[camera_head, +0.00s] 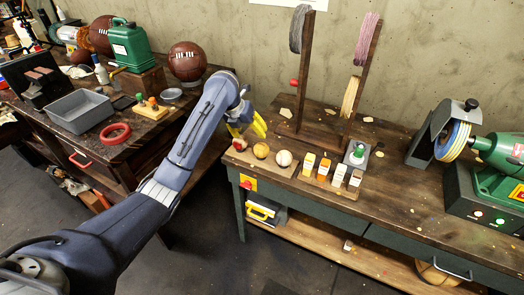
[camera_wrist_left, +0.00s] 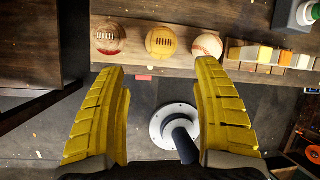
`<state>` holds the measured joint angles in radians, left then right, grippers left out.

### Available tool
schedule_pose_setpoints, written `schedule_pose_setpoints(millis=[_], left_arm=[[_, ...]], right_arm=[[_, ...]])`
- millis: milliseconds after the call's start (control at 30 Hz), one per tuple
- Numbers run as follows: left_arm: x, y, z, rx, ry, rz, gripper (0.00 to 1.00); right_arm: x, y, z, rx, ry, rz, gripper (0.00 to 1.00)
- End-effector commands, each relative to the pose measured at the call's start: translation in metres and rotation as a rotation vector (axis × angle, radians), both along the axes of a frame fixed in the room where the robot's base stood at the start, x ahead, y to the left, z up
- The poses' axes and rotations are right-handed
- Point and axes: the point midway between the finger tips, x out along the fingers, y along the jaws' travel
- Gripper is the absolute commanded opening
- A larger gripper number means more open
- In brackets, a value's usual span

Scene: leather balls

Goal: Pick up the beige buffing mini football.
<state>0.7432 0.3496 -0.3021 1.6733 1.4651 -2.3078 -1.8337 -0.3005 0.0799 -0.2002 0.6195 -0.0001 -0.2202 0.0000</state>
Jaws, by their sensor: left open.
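The beige mini football (camera_head: 261,150), which looks yellow-tan with laces, sits in the middle of a row of three small balls on a wooden board. It also shows in the left wrist view (camera_wrist_left: 161,42), between a red-brown ball (camera_wrist_left: 108,38) and a white baseball (camera_wrist_left: 207,44). My left gripper (camera_head: 247,128) has yellow ribbed fingers and is above and just behind the row in the head view. In the left wrist view its open fingers (camera_wrist_left: 160,68) are spread and empty, with the mini football beyond the gap between the tips. My right gripper is not in view.
Several small coloured blocks (camera_head: 324,169) stand right of the balls on the workbench (camera_head: 395,190). Two upright wooden posts with coiled cord (camera_head: 300,30) rise behind. A green buffing machine (camera_head: 495,160) stands at the right. A cluttered second bench (camera_head: 120,150) is at the left.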

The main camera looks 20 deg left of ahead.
Motion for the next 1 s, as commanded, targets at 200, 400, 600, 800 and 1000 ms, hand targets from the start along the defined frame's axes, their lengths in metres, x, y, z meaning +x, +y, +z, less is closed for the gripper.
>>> schedule_pose_setpoints(millis=[200, 400, 600, 800, 1000], left_arm=[[0.014, -0.009, -0.038, -0.002, 0.006, 0.002, 0.68], [0.026, -0.012, -0.063, 0.0, 0.004, 0.003, 0.68], [0.031, -0.015, -0.076, 0.0, 0.001, 0.002, 0.68], [0.034, -0.017, -0.083, 0.0, 0.003, 0.003, 0.68], [0.042, -0.024, -0.106, -0.002, 0.004, 0.003, 0.68]], right_arm=[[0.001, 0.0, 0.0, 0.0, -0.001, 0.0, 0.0], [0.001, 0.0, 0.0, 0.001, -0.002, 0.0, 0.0], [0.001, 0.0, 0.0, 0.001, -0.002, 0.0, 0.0], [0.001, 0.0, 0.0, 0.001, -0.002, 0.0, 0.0], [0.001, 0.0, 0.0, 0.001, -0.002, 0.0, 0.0]])
